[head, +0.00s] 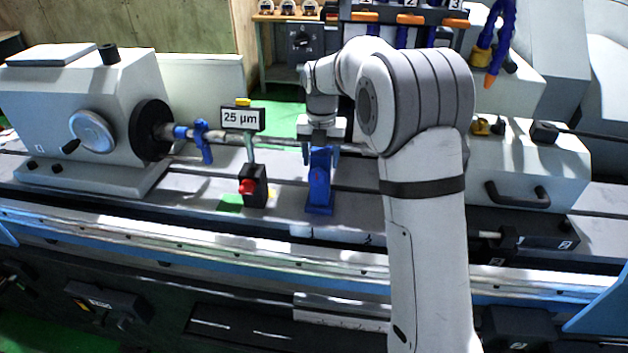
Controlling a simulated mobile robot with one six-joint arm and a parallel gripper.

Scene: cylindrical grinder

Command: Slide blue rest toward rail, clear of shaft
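The blue rest (319,187) stands upright on the machine table (278,212), at the middle of the head view. The metal shaft (270,140) runs right from the dark chuck (150,130) and passes behind the top of the rest and my gripper. Whether the rest touches the shaft is hidden. My gripper (321,150) points down at the top of the rest, with its fingers around or just beside it. I cannot tell whether they grip it. A long pale rail (200,246) runs along the front of the table, nearer than the rest.
A dial gauge reading 25 µm (242,119) stands left of the rest on a black base (253,190) with a red knob. A blue clamp (205,142) sits on the shaft near the chuck. Table between rest and rail looks clear. My arm hides the area to the right.

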